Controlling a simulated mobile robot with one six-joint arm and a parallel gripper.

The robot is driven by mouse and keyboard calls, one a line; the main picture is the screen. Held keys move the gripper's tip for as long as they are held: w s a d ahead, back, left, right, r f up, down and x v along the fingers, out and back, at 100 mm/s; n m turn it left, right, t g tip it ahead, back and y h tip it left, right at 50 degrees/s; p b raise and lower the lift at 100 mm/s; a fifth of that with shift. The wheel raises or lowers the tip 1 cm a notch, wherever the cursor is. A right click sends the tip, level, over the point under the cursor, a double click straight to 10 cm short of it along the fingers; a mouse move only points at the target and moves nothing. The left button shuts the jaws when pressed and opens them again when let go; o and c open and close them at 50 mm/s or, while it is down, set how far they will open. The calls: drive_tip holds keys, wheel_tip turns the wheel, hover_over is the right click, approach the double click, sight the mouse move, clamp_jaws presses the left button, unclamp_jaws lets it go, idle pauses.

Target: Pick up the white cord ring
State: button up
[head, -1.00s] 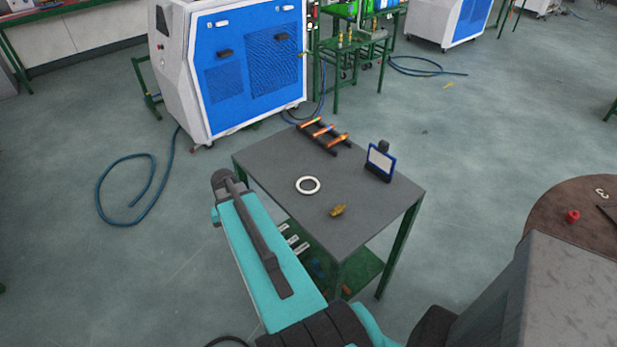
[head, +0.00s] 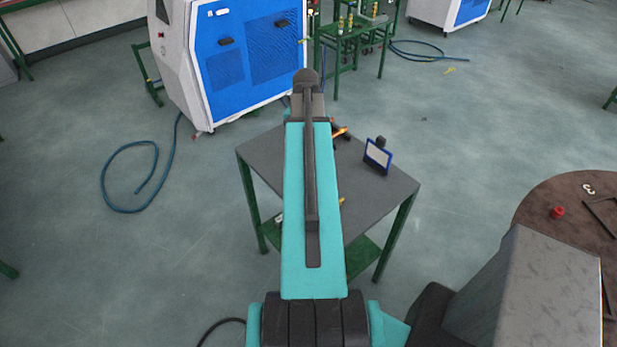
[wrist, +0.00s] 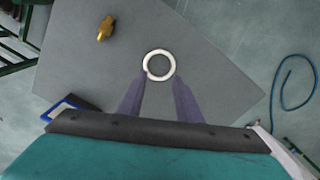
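The white cord ring (wrist: 146,63) lies flat on the grey tabletop (wrist: 215,75) in the wrist view. In the head view my arm hides it. My gripper (wrist: 158,80) shows in the wrist view with its two dark fingers spread apart and nothing between them. The fingertips appear just below the ring in the picture, one toward each side of it. I cannot tell how high they are above the table. The head view does not show the gripper itself.
A brass fitting (wrist: 105,28) lies on the table up and left of the ring. A blue-framed stand (head: 377,156) is on the table's right side. A blue-and-white machine (head: 245,60) stands behind.

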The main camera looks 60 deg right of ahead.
drive_tip(key=s+d+r, duration=0.1)
drive_tip(key=s+d+r+m, duration=0.1)
drive_tip(key=shift+s, duration=0.35)
drive_tip(key=shift+f, duration=0.2)
drive_tip(key=shift+f+b, duration=2.15)
drive_tip(key=shift+f, duration=2.05)
drive_tip(key=shift+s+a+f+b, duration=0.1)
drive_tip(key=shift+a+f+b, duration=0.05)
drive_tip(key=shift+f+b, duration=0.5)
drive_tip(key=shift+a+f+b, duration=0.1)
drive_tip(key=shift+f+b, duration=0.35)
drive_tip(key=shift+f, duration=0.4)
drive_tip(key=shift+f+b, duration=0.75)
drive_tip(key=shift+f, duration=0.35)
